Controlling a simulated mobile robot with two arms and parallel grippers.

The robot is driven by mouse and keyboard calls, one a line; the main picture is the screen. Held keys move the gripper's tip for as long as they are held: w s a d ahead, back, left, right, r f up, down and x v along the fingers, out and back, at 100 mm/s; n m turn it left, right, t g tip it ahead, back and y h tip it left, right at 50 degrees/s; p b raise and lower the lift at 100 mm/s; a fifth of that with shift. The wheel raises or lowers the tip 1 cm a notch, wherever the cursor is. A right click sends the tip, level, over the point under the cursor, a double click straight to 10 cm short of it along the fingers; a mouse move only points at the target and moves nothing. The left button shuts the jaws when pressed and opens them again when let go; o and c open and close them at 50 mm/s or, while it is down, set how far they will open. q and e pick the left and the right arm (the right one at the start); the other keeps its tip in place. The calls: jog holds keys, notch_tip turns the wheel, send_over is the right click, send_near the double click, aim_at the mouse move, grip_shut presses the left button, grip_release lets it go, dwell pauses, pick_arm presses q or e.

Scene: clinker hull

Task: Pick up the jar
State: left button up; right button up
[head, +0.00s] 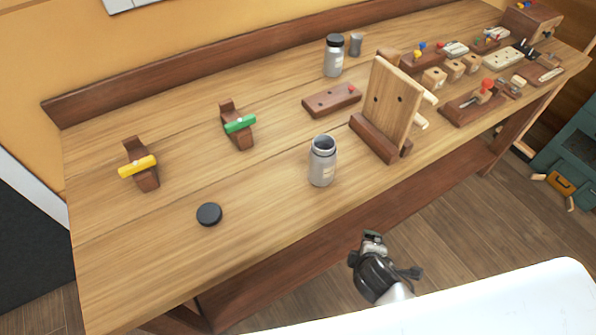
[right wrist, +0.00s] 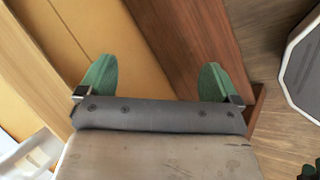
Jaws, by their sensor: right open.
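An open grey jar (head: 322,165) without a lid stands upright near the front edge of the wooden workbench (head: 270,220). A second grey jar (head: 333,58) with a black lid on it stands farther back. A loose black lid (head: 209,214) lies flat on the bench, left of the open jar. My right gripper (head: 373,240) is in front of the bench edge, apart from the open jar and to its lower right. In the right wrist view my right gripper (right wrist: 156,78) has its green fingertips spread wide, with nothing between them. No jar shows in that view. My left gripper is not in view.
A wooden upright board (head: 392,95) stands right of the open jar. Yellow-handled (head: 138,166) and green-handled (head: 240,123) wooden fixtures sit to the left. A small grey cup (head: 356,44) is beside the lidded jar. Tools and blocks crowd the bench's right end. The left front is mostly clear.

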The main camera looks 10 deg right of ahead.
jog(key=w+a+r+n+t+h+b, duration=0.1)
jog(key=w+r+n+t, duration=0.15)
jog(key=r, duration=0.35)
jog(key=w+a+r+n+t, duration=0.1)
jog(key=r+n+t, duration=0.1)
jog(key=r+n, duration=0.3)
jog(key=n+t+y, duration=0.5)
jog(key=n+t, duration=0.1)
jog(key=n, duration=1.1)
send_near(326, 171)
jog(key=w, duration=0.3)
jog(key=shift+m, duration=0.35)
jog(key=w+p, duration=0.1)
jog(key=w, duration=0.4)
jog(key=shift+w+r, duration=0.1)
jog(key=w, duration=0.2)
jog(key=w+a+p, duration=0.1)
jog(key=w, duration=0.1)
jog(key=shift+w, duration=0.45)
jog(key=shift+c, duration=0.2)
jog(key=c, duration=1)
